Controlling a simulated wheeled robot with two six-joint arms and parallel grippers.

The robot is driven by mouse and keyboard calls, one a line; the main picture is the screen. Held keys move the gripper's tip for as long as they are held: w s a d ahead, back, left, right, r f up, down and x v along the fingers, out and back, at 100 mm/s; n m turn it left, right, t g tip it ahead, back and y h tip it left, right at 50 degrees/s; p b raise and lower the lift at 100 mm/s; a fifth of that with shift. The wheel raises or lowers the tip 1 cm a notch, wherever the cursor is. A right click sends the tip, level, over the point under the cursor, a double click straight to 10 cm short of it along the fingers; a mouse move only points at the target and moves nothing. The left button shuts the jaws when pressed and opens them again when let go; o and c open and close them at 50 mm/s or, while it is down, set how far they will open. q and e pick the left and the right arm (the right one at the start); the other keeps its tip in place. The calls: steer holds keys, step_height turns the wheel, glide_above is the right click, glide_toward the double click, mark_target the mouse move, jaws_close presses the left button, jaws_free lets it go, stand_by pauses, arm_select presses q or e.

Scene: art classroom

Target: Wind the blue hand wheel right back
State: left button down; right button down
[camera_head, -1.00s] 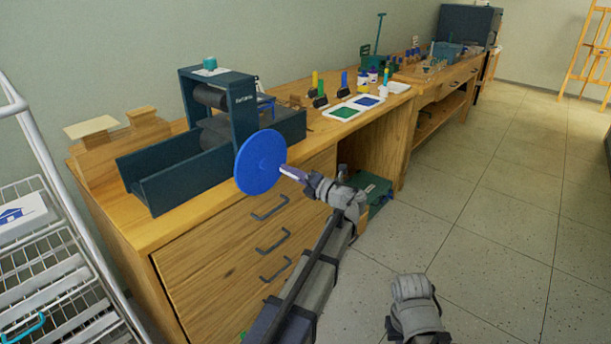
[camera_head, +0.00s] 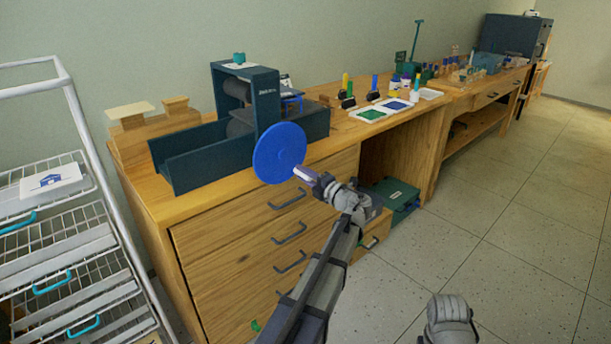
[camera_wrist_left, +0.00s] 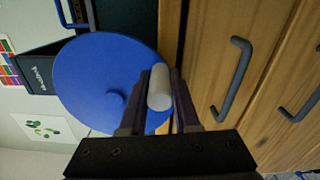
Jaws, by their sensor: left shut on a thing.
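The blue hand wheel (camera_head: 276,152) is a flat disc on the near side of a dark green press (camera_head: 266,98) on the wooden bench. In the left wrist view the wheel (camera_wrist_left: 95,75) fills the left half, with a pale grey cylindrical handle (camera_wrist_left: 159,86) near its rim. My left gripper (camera_head: 303,173) is at the wheel's lower right in the head view. Its two fingers (camera_wrist_left: 158,100) are shut on the handle, one on each side. A grey part of my right arm shows at the bottom of the head view; its gripper is not visible.
A wire rack (camera_head: 60,240) with a white frame stands at left. Drawer handles (camera_head: 288,232) stick out below the wheel. Paint trays (camera_head: 370,115) and bottles stand farther along the bench. A green box (camera_head: 392,194) is under it. The floor at right is clear.

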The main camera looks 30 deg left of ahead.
arm_select(q)
steer(key=shift+d, duration=0.1)
steer(key=c, duration=0.7)
jaws_free()
steer(key=shift+o, duration=0.2)
steer(key=v, duration=0.7)
steer(key=shift+d, duration=0.35)
steer(key=shift+s, duration=0.1)
steer(key=shift+c, duration=0.2)
